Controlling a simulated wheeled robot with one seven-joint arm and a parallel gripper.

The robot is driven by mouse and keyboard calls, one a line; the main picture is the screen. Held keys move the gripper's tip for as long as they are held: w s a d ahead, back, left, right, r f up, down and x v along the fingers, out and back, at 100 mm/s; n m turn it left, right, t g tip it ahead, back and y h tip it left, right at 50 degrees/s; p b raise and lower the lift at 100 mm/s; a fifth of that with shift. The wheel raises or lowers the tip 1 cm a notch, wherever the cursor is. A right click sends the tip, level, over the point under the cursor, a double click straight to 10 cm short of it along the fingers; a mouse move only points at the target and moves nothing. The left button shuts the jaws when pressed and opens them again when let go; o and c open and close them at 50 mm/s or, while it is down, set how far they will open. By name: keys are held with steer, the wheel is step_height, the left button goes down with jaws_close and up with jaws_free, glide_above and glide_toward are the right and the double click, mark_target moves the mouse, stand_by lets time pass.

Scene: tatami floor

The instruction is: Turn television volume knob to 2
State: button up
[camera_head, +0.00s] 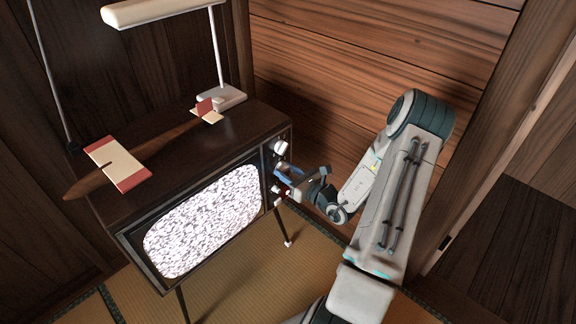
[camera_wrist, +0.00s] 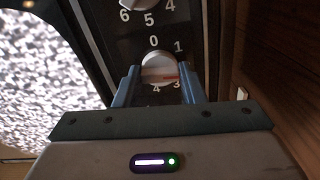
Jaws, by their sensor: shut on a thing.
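The television (camera_head: 200,215) stands on thin legs with static on its screen. Its control panel is at the right side of its front. The 2 is hidden behind the right finger. The numbers 0, 1, 3 and 4 show around the knob. My gripper (camera_wrist: 159,80) is shut on this knob, with one blue finger on each side. In the head view my gripper (camera_head: 285,173) is at the panel.
Another knob (camera_wrist: 140,3) with the numbers 4, 5 and 6 sits above the gripped one. A wooden wall (camera_head: 350,50) is close behind and to the right.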

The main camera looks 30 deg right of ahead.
steer(key=shift+m, duration=0.4)
steer(key=o, duration=1)
steer(key=shift+s+p, duration=0.1)
steer(key=shift+p, duration=0.2)
steer(key=p+v, duration=0.2)
steer(key=v, duration=1.1)
steer(key=shift+s+d, duration=0.15)
steer(key=shift+s, duration=0.15)
steer(key=shift+r, duration=0.1)
